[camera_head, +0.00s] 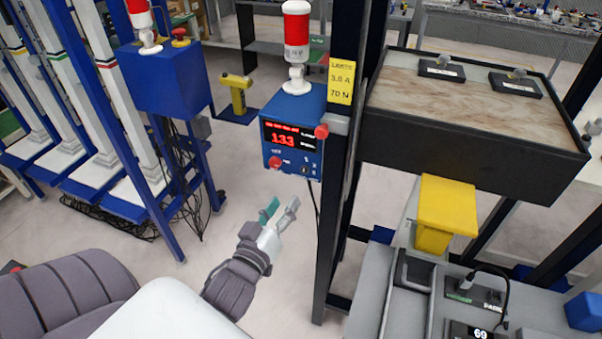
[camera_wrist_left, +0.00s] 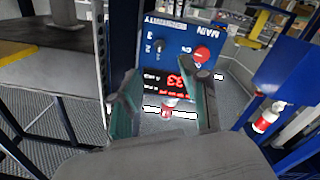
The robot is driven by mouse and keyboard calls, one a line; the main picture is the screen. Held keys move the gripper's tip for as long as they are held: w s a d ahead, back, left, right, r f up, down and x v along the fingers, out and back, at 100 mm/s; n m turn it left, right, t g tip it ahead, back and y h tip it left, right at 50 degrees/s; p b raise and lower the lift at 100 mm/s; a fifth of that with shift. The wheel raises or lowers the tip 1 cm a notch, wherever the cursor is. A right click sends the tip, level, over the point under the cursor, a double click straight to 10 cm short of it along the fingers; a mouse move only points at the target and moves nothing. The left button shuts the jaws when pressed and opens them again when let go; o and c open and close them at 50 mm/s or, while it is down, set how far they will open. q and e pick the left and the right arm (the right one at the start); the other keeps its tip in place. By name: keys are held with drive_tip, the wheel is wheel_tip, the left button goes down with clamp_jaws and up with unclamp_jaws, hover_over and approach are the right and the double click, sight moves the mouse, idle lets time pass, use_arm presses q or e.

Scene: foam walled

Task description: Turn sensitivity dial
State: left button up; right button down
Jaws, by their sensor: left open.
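A blue control box (camera_head: 292,128) is mounted on a dark post in the head view, with a red lit display (camera_head: 284,138) that seems to read 133. On its lower face are a red knob (camera_head: 275,162) and a small black dial (camera_head: 304,170) with numbers beside it. The box also shows upside down in the left wrist view, with the black dial (camera_wrist_left: 160,46) and the red knob (camera_wrist_left: 202,54). My left gripper (camera_head: 280,207) is open and empty, below and in front of the box. Its fingers (camera_wrist_left: 170,85) frame the display in the left wrist view. My right gripper is not in view.
A red-and-white beacon (camera_head: 297,35) stands on the box, and a yellow label (camera_head: 341,79) is on the post. A dark-rimmed tray (camera_head: 470,150) and grey machine stand right. A blue frame (camera_head: 165,80) with white columns stands left.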

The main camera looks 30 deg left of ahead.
sight(304, 172)
use_arm(q)
drive_tip(key=w, duration=0.3)
drive_tip(key=w+a+p, duration=0.1)
drive_tip(key=w, duration=0.3)
drive_tip(key=w+a+p, duration=0.1)
drive_tip(key=w, duration=0.2)
drive_tip(key=shift+w, duration=0.15)
clamp_jaws()
